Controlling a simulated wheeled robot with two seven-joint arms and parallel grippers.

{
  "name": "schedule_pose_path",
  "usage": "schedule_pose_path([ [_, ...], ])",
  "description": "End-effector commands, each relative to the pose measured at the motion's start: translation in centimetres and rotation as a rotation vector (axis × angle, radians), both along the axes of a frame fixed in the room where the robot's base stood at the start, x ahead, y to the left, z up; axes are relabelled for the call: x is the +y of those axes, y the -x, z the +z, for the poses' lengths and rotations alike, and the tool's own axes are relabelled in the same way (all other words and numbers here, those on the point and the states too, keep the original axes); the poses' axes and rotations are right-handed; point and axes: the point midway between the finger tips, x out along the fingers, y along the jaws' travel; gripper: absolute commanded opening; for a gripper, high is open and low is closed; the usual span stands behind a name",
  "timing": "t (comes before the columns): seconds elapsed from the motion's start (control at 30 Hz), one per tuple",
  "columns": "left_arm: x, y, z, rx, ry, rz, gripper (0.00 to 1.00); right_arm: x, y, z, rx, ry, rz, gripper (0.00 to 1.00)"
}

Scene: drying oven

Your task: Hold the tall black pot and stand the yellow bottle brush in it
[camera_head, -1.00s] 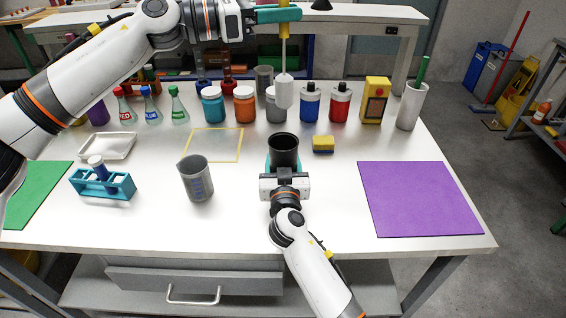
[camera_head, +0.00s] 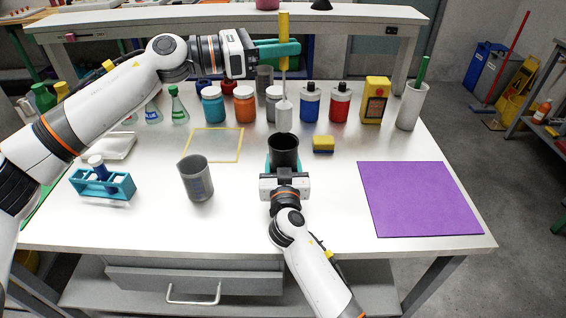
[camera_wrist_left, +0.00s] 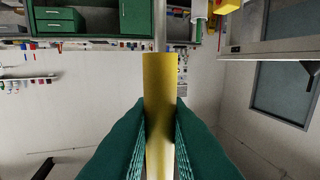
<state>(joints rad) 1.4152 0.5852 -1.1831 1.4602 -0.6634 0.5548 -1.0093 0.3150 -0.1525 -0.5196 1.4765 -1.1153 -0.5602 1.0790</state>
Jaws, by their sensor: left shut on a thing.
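The bottle brush (camera_head: 284,115) hangs upright, yellow handle up and white bristle head down. My left gripper (camera_head: 288,48) is shut on the yellow handle, which also shows between the teal fingers in the left wrist view (camera_wrist_left: 158,105). The tall black pot (camera_head: 284,152) stands upright on the table, its open mouth facing up. In the head view the bristle head's lower end appears just above the pot's rim. My right gripper (camera_head: 284,170) has its teal fingers on both sides of the pot, seemingly closed on it; the fingertips are partly hidden.
A yellow-and-blue sponge (camera_head: 323,144) lies right of the pot. A grey beaker (camera_head: 195,178) stands left, near a blue tube rack (camera_head: 103,185). Jars and bottles, including a red bottle (camera_head: 340,103), line the back. A purple mat (camera_head: 420,198) lies on the right.

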Motion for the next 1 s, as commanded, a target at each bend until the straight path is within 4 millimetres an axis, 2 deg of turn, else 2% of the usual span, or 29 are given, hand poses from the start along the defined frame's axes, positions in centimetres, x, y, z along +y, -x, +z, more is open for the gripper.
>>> schedule_pose_path([
  [1.0,0.0,0.0,-6.9,0.001,0.001,0.000,0.00,0.0,0.0,0.0,0.000,0.000,0.000,0.35],
])
